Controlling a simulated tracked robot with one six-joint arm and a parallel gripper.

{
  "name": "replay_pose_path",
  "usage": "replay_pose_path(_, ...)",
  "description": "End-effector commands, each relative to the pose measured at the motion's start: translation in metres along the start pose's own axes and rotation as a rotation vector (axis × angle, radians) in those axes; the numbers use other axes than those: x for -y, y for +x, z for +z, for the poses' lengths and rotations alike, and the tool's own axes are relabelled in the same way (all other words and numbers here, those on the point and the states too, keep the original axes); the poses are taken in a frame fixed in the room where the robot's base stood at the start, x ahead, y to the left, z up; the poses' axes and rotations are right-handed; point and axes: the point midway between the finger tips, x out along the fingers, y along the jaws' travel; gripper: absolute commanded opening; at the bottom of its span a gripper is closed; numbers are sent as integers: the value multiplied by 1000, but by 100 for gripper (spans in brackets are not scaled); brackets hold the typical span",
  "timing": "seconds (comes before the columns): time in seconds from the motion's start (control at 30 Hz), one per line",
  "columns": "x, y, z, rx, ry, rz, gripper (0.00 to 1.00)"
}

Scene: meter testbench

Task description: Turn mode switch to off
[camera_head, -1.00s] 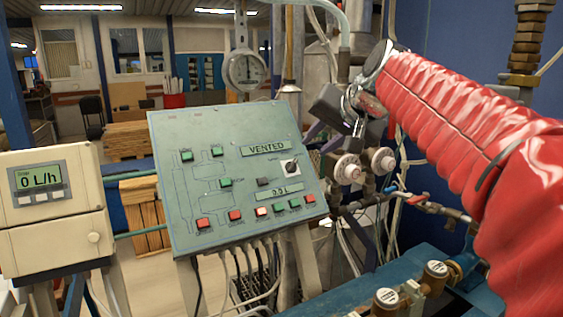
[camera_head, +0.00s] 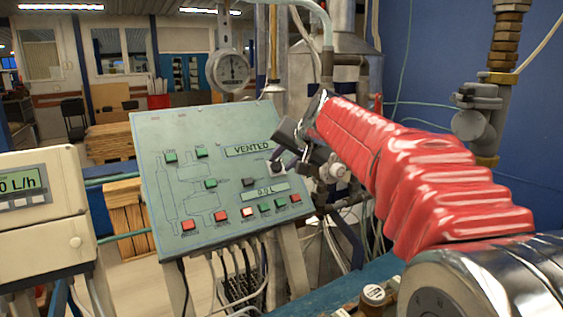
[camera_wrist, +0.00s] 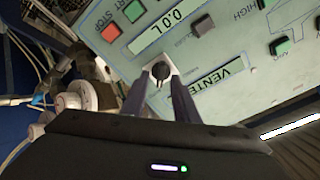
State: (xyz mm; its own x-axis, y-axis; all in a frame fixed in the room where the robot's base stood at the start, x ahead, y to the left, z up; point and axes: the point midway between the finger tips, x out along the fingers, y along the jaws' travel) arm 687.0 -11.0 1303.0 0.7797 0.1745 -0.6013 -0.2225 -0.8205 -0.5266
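The mode switch (camera_head: 277,168) is a small black knob on a white plate, at the right side of the grey-green control panel (camera_head: 150,135). My gripper (camera_head: 283,158) is at the panel's right edge, right by the switch, and partly covers it. In the wrist view the knob (camera_wrist: 160,71) shows between the two fingertips of my gripper (camera_wrist: 161,75). The fingers look apart, one on each side of the knob; whether they touch it I cannot tell. The panel displays read "VENTED" and "0.0 L". The switch's position label is not readable.
Red and green push buttons (camera_head: 220,216) line the panel's lower part. A beige flow meter (camera_head: 30,187) reading 0 L/h stands at left. Valves (camera_wrist: 93,95) and pipes lie beside the panel's right edge. A pressure gauge (camera_head: 231,68) hangs behind.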

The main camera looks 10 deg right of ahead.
Motion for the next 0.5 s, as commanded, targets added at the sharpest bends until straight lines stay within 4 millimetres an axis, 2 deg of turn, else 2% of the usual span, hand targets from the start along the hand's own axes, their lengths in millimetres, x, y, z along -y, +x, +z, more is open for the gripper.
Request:
replay_pose_path(0.13,0,8,0,1,0,0,27)
replay_pose_path(0.4,0,9,0,0,0,0,27)
replay_pose_path(0.5,0,9,0,0,0,0,21)
